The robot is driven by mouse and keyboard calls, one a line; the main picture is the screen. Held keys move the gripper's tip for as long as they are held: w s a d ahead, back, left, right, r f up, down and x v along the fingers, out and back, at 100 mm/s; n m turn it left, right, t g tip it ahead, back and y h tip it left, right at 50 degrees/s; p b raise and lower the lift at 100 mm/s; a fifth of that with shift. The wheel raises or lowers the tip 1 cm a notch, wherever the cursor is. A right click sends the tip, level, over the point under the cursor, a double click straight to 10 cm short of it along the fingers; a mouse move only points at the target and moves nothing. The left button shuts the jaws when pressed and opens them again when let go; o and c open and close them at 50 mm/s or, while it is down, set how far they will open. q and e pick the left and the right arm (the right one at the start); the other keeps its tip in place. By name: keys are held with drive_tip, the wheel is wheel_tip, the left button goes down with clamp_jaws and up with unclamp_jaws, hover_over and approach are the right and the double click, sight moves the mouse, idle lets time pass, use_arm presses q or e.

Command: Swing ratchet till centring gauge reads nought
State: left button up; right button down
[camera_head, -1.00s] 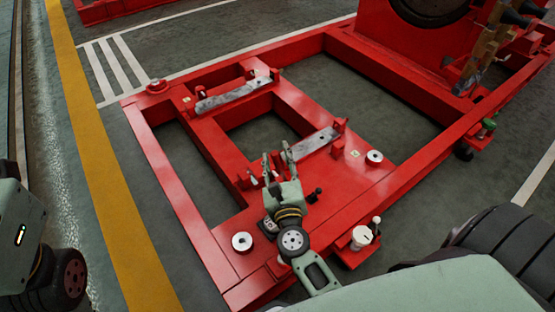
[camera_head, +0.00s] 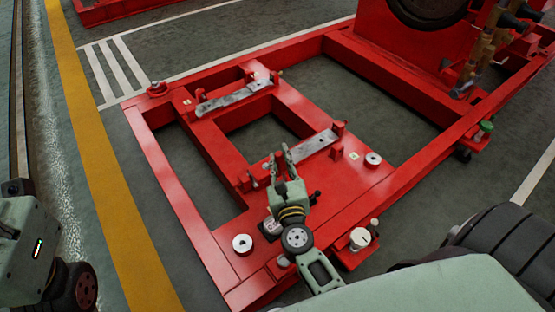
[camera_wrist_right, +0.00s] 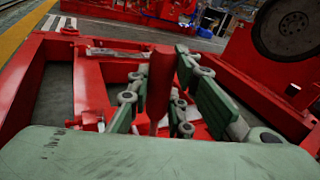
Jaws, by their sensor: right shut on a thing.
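My right gripper (camera_head: 281,160) is over the near part of the red base frame (camera_head: 215,262), beside the near grey metal bar (camera_head: 312,146). In the right wrist view, its green fingers stand on both sides of an upright red handle (camera_wrist_right: 160,82), which I take to be the ratchet's; the gripper is shut on it. The handle's lower end and the ratchet head are hidden. A small dark item with a pale face (camera_head: 270,226) lies beside my wrist. I cannot tell whether it is the gauge, and no reading is legible. My left gripper is out of view.
A second grey bar (camera_head: 234,98) lies farther back on the frame. White round discs (camera_head: 243,244) and a short black-knobbed lever (camera_head: 315,197) stand near my right arm. A large red housing (camera_head: 400,45) rises at the back right. Open floor lies left of the frame.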

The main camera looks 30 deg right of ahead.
drive_tip(key=shift+d, duration=0.2)
drive_tip(key=c, duration=1.6)
unclamp_jaws()
drive_tip(key=shift+o, duration=0.2)
drive_tip(key=v, duration=1.2)
drive_tip(key=shift+r, duration=0.2)
